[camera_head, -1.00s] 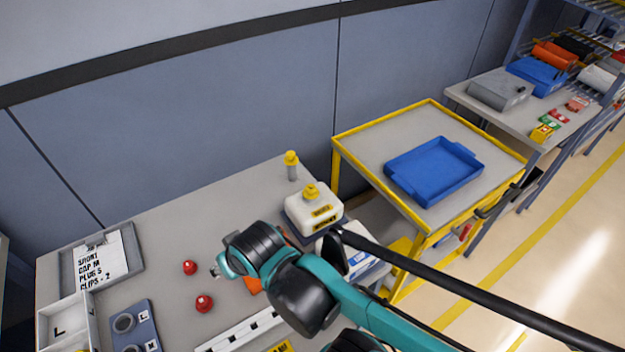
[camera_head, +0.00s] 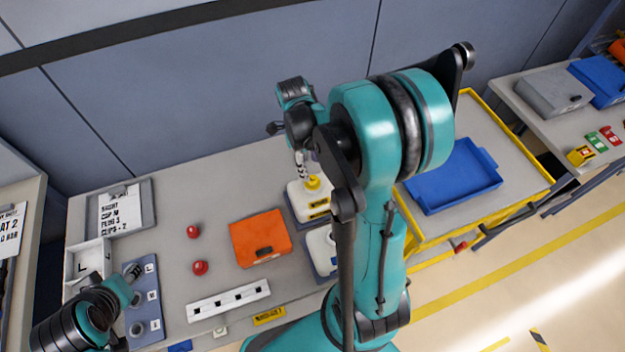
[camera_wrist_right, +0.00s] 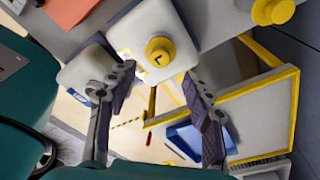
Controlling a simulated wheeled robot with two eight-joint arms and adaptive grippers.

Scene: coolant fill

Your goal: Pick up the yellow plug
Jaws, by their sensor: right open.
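A yellow plug-like cap (camera_head: 313,182) sits on top of a white container (camera_head: 318,199) at the back of the bench. In the right wrist view this round yellow cap (camera_wrist_right: 160,52), with a dark mark, shows just beyond and between the fingertips. A second round yellow piece (camera_wrist_right: 272,12) is at that view's top right edge; in the head view my arm hides its place. My right gripper (camera_head: 301,163) hangs over the container, partly hidden; its fingers (camera_wrist_right: 158,74) are apart and empty. My left gripper (camera_head: 133,271) is over the blue plate; its jaws are too small to judge.
An orange case (camera_head: 260,238), two red knobs (camera_head: 193,231) and a white slotted strip (camera_head: 228,300) lie on the bench. A second white container (camera_head: 319,245) stands nearer. A yellow-framed cart with a blue tray (camera_head: 455,178) stands at right.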

